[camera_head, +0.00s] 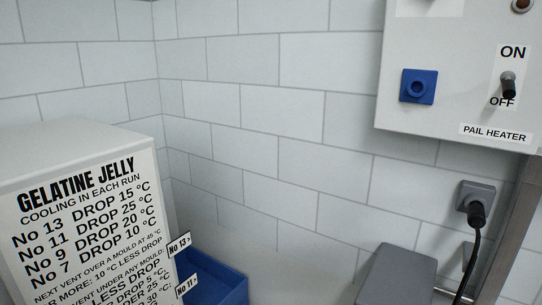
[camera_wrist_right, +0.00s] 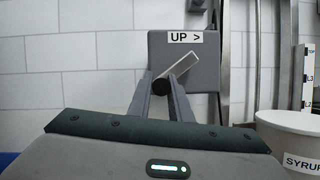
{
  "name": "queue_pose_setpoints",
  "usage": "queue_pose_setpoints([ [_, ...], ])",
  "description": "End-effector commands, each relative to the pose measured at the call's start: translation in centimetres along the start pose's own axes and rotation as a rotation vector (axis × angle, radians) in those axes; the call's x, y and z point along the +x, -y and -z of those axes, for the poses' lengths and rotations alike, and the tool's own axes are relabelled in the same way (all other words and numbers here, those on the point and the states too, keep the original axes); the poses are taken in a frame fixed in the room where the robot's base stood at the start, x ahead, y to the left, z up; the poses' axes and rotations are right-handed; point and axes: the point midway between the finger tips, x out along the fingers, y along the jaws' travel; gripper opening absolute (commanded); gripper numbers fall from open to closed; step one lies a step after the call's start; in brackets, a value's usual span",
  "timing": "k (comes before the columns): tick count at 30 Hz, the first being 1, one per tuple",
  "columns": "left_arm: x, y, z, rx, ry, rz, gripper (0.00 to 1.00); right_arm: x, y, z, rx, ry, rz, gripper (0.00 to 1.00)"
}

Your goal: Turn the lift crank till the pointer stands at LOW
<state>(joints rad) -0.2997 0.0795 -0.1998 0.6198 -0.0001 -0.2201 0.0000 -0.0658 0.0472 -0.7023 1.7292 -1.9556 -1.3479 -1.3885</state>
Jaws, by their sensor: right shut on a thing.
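In the right wrist view, my right gripper (camera_wrist_right: 161,84) is shut on the dark round knob of the lift crank (camera_wrist_right: 182,64). The crank's pale arm slants up to the right from the knob, in front of a grey box (camera_wrist_right: 212,76) labelled "UP >". A white scale strip (camera_wrist_right: 308,75) with small level marks shows at the right edge. I cannot make out the pointer or a LOW mark. My left gripper is in neither view.
A white pail (camera_wrist_right: 285,130) labelled SYRUP stands right of my right gripper. The head view shows a PAIL HEATER panel (camera_head: 450,105), a plugged-in socket (camera_head: 477,197), a GELATINE JELLY notice box (camera_head: 90,160), a blue bin (camera_head: 222,280) and a grey box top (camera_head: 400,272).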

Motion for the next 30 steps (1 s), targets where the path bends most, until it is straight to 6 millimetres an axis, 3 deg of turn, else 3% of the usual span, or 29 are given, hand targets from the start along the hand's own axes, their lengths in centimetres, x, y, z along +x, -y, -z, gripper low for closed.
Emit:
queue_pose_setpoints([
  [4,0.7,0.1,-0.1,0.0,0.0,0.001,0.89,-0.4,1.3,1.0,-0.001,0.001,0.005,0.02],
  [17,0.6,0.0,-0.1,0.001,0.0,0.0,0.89,-0.3,1.7,0.9,0.0,0.004,0.006,0.02],
  [30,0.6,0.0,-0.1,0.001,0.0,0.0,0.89,-0.5,4.8,1.4,0.001,0.006,0.007,0.02],
])
